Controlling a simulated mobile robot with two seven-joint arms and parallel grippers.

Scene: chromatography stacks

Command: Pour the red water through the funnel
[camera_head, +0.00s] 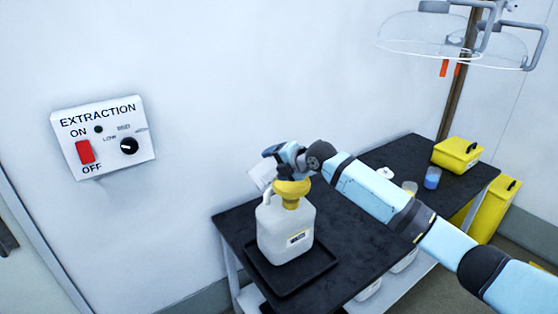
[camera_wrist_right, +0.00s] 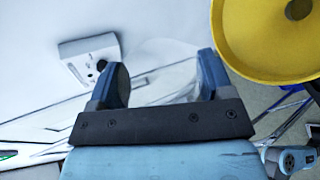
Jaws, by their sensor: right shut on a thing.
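My right gripper (camera_head: 272,158) is above and just behind the yellow funnel. It is shut on a clear beaker (camera_head: 261,174), which looks tilted in the head view. In the right wrist view a faint, see-through beaker (camera_wrist_right: 165,58) shows between the two fingers (camera_wrist_right: 162,82). I see no red water in it or elsewhere. The yellow funnel (camera_head: 291,190) sits in the neck of a white jug (camera_head: 284,232). Its bowl and dark hole also show at the upper right of the wrist view (camera_wrist_right: 262,35). My left gripper is out of view.
The jug stands on a black tray (camera_head: 290,278) on a dark-topped table (camera_head: 345,262). Beakers with blue (camera_head: 432,178) and yellowish (camera_head: 409,188) liquid stand farther back, beside a yellow case (camera_head: 457,154). An extraction switch panel (camera_head: 104,138) is on the wall.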

